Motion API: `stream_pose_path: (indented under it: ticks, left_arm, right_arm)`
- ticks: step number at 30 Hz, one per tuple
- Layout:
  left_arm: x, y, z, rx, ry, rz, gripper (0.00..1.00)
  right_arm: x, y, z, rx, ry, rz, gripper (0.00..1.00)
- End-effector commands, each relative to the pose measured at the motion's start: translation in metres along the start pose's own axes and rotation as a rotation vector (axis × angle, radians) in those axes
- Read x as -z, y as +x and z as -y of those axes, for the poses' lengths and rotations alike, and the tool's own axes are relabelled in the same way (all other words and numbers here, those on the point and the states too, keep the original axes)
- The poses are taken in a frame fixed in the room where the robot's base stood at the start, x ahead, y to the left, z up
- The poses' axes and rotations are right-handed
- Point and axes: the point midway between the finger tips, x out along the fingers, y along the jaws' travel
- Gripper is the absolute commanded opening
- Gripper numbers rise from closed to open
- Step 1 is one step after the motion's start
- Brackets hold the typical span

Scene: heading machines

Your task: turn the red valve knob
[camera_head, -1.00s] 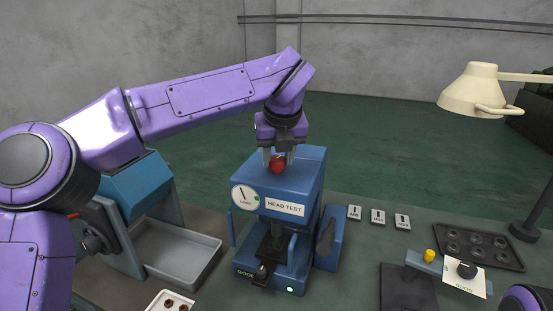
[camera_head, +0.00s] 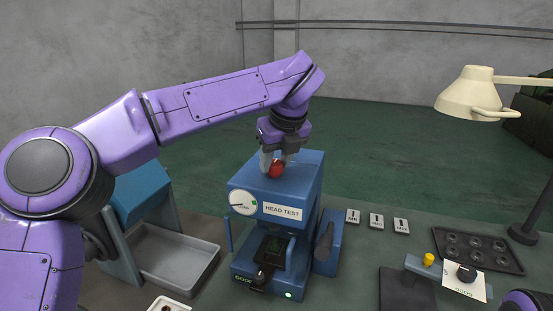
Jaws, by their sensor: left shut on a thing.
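The red valve knob (camera_head: 276,170) sits on top of the blue head test machine (camera_head: 303,180). My left gripper (camera_head: 273,164) comes down from above and is shut on the red knob, with a finger on either side of it. The fingers partly cover the knob. A round white gauge (camera_head: 243,202) is on the machine's front, with its needle pointing roughly sideways and a green mark near its right edge. A small piece of my right arm shows at the bottom right, but its gripper is not in view.
A grey tray (camera_head: 172,262) lies left of the machine. Small labelled plates (camera_head: 376,221) lie to its right. A dark tray with round wells (camera_head: 480,247), a fixture with a yellow knob (camera_head: 428,260) and a cream lamp (camera_head: 471,92) are at the right.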

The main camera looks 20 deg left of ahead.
Motion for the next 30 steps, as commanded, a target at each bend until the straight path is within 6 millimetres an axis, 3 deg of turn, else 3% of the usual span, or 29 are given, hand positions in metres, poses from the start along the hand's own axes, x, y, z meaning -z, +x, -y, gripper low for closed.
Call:
stream_pose_path:
  ticks: [2,3,4,5,14,17,24,30]
  left_arm:
    - [-0.001,0.002,-0.001,-0.003,-0.002,0.000,0.11]
    - [-0.001,0.002,-0.001,-0.003,-0.002,0.000,0.55]
    - [-0.001,0.002,-0.001,-0.003,-0.002,-0.001,0.64]
    - [-0.001,0.002,-0.001,-0.002,-0.002,-0.001,0.67]
    - [0.000,-0.002,0.000,0.000,-0.001,0.001,0.67]
    - [-0.001,-0.016,0.000,0.001,-0.002,0.003,0.67]
    - [-0.002,-0.074,0.001,0.001,-0.003,0.003,0.67]
    - [-0.002,-0.101,0.000,-0.002,-0.003,-0.001,0.67]
  right_arm:
    - [0.000,0.000,0.000,0.000,0.000,0.000,0.43]
    - [0.000,0.000,0.000,0.000,0.000,0.000,0.43]
    - [0.000,0.000,0.000,0.000,0.000,0.000,0.43]
    - [0.000,0.000,0.000,0.000,0.000,0.000,0.43]
    - [0.000,0.000,0.000,0.000,0.000,0.000,0.43]
    - [-0.001,0.002,0.000,0.000,0.000,0.000,0.43]
    - [0.000,0.000,0.000,0.000,0.000,0.000,0.43]
    - [0.002,-0.004,0.000,0.000,0.000,0.000,0.43]
